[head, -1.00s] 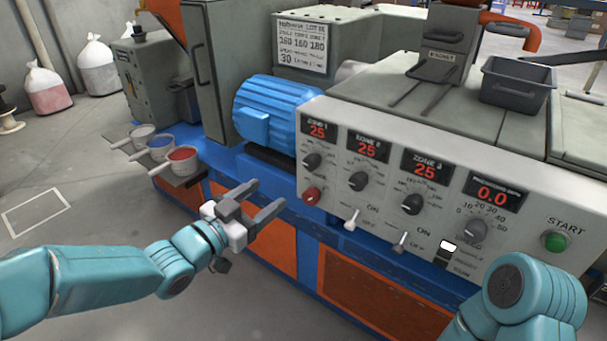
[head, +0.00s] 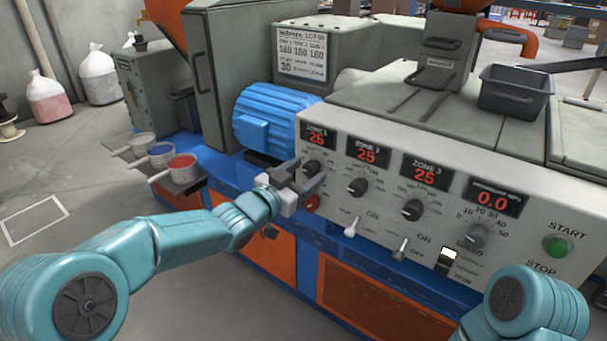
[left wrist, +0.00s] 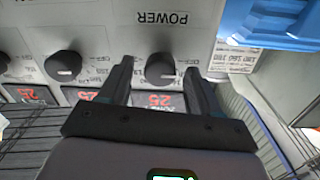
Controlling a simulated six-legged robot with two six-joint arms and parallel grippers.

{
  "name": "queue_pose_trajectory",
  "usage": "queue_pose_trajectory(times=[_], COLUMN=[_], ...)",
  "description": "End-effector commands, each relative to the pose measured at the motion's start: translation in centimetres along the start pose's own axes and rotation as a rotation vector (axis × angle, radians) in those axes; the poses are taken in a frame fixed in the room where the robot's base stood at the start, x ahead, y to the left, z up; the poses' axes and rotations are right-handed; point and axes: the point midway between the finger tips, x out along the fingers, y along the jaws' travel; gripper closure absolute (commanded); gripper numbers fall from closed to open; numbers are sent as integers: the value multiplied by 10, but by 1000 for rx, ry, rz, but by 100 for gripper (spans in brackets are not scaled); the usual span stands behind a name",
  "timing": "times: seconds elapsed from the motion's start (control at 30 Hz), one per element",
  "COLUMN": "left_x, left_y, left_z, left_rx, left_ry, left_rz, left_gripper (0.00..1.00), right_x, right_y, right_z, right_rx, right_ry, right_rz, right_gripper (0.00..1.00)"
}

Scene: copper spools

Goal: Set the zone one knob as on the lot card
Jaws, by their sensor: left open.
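The zone one knob (left wrist: 160,70), dark and round with a pale pointer mark, sits between the fingers of my open left gripper (left wrist: 158,76) in the left wrist view. I cannot tell whether either finger touches it. In the head view the left gripper (head: 307,173) is at the panel's left end, partly covering that knob. The zone one display (head: 318,136) above it reads 25. The lot card (head: 302,54) on the grey housing seems to read 180 180 180 with 30 below. My right gripper is out of view.
Right of the left gripper are the zone two knob (head: 358,187) and zone three knob (head: 412,210), with switches below. Cups stand on a side shelf.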

Motion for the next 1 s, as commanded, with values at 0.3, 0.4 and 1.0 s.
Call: queue_pose_trajectory(times=[0.3,0.4,1.0], left_x=[0,0,0], left_y=[0,0,1], left_z=[0,1,4], left_rx=[1,9,399], left_ry=[0,-1,-13], left_rz=[0,1,2], left_gripper=[93,93,93], right_x=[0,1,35], right_y=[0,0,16], right_z=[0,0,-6], right_rx=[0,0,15], right_ry=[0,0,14], right_rz=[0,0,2], right_gripper=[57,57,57])
